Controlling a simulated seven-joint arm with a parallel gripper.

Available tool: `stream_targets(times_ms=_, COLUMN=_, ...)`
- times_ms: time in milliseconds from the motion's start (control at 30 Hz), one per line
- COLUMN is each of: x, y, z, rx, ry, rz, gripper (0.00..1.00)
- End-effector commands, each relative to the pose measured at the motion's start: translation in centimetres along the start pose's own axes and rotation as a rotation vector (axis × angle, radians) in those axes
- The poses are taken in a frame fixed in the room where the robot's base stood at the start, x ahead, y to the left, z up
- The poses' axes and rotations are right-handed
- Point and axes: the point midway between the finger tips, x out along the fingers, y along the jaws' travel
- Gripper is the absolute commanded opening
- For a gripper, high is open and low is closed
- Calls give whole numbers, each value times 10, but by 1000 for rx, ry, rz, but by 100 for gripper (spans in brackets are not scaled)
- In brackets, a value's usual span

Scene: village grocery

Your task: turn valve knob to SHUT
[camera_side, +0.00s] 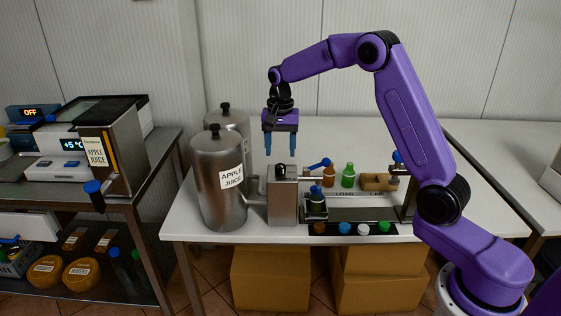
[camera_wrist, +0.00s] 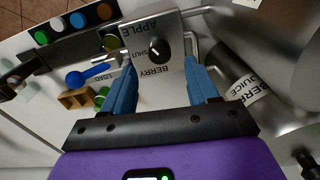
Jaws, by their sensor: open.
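The valve knob (camera_wrist: 159,48) is a round black knob with a short pale pointer mark. It sits on top of a metal valve box (camera_wrist: 178,22), among the labels APPLE, SHUT and BERRY. The mark is too small to tell surely which label it points at. In the side view the knob (camera_side: 280,170) is a small dark shape on the valve box (camera_side: 283,203). My gripper (camera_side: 281,153) hangs above it, blue fingers pointing down, open and empty. In the wrist view the fingertips (camera_wrist: 159,66) are on either side of the knob's near area, apart from it.
Two steel tanks, one marked APPLE JUICE (camera_side: 215,195), stand left of the valve box, joined by pipes. The table behind is clear.

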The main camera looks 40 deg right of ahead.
Motion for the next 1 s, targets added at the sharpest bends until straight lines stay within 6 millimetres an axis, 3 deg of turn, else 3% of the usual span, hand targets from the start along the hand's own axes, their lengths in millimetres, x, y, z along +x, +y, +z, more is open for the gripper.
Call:
stream_targets(times_ms=100, x=21, y=1, z=0, rx=2, ry=-2, rz=3, gripper=59)
stream_targets(times_ms=300, x=41, y=0, z=0, rx=1, ry=-1, rz=1, gripper=59)
stream_targets(times_ms=700, x=48, y=0, z=0, rx=1, ry=0, rz=0, gripper=59)
stream_targets(times_ms=900, x=47, y=0, z=0, rx=1, ry=0, rz=0, gripper=3)
stream_targets(times_ms=1000, x=47, y=0, z=0, rx=0, ry=0, rz=0, gripper=3)
